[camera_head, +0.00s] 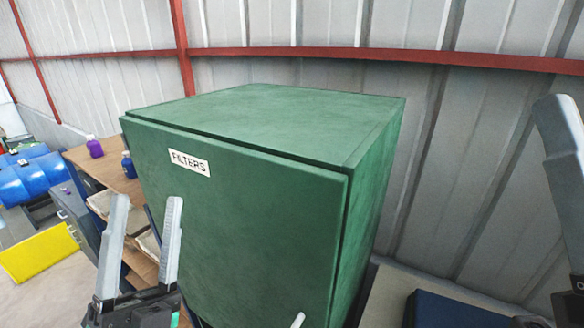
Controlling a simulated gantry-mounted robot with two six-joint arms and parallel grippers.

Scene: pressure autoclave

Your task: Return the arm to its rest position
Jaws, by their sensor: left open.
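My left gripper (147,200) is at the lower left, in front of the green cabinet's left side. Its two grey fingers point up and stand well apart, with nothing between them. The green cabinet (240,235) fills the middle and carries a white label reading FILTERS (189,162); its door looks shut. Part of my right gripper (562,125) shows at the right edge as one long grey finger. The rest of it is cut off by the frame, so its opening is hidden.
A small pale handle (298,320) shows low on the cabinet door. Behind the cabinet is a corrugated wall (480,150). At left are a wooden shelf top (110,175) with a purple bottle (95,147) and a blue bottle (128,165), blue tanks (35,180) and a yellow panel (38,252).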

